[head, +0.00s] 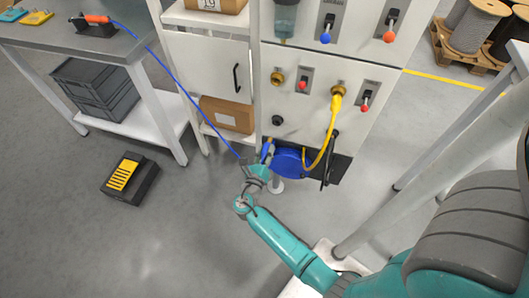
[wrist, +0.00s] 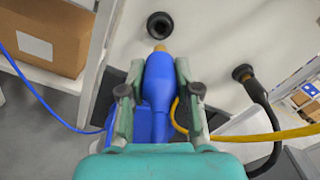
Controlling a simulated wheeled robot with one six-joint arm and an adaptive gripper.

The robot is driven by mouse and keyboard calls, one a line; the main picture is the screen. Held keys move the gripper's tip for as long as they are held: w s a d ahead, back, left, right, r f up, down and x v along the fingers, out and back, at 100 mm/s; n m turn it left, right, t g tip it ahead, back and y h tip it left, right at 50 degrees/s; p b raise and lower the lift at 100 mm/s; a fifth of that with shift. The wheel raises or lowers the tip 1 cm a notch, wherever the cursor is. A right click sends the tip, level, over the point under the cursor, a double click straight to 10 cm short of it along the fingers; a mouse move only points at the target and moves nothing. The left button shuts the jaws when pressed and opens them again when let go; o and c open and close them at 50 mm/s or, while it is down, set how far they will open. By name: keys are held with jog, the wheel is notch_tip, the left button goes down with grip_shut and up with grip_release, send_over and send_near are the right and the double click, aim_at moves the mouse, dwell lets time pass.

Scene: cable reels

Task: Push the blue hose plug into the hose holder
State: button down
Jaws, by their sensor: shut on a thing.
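The blue hose plug (wrist: 158,85) has a brass tip and is gripped between the fingers of my gripper (wrist: 160,66) in the wrist view. Its tip points up the picture toward a round black socket (wrist: 160,25) on the white panel, which looks like the hose holder. The tip appears just short of the socket, with a small gap. In the head view, the black holder (head: 277,120) sits low on the panel. My gripper (head: 260,165) is below and left of it, with the blue plug (head: 268,148) pointing up. The finger contacts are partly hidden.
A blue reel (head: 290,162) is right beside my gripper. A yellow hose (head: 331,130) hangs from a brass fitting at right. A thin blue hose (head: 180,82) runs to the workbench (head: 135,42). A black hose end (wrist: 243,73) is at right. A cardboard box (wrist: 50,40) stands left.

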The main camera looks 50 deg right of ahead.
aim_at(270, 138)
jog(key=shift+x, duration=2.9)
jog(key=shift+x, duration=1.7)
jog(key=c, duration=0.7)
grip_release()
jog(key=shift+c, duration=0.2)
jog(key=v, duration=1.1)
jog(key=shift+a, duration=0.25)
jog(key=shift+s+a, duration=0.2)
jog(key=shift+a, duration=0.05)
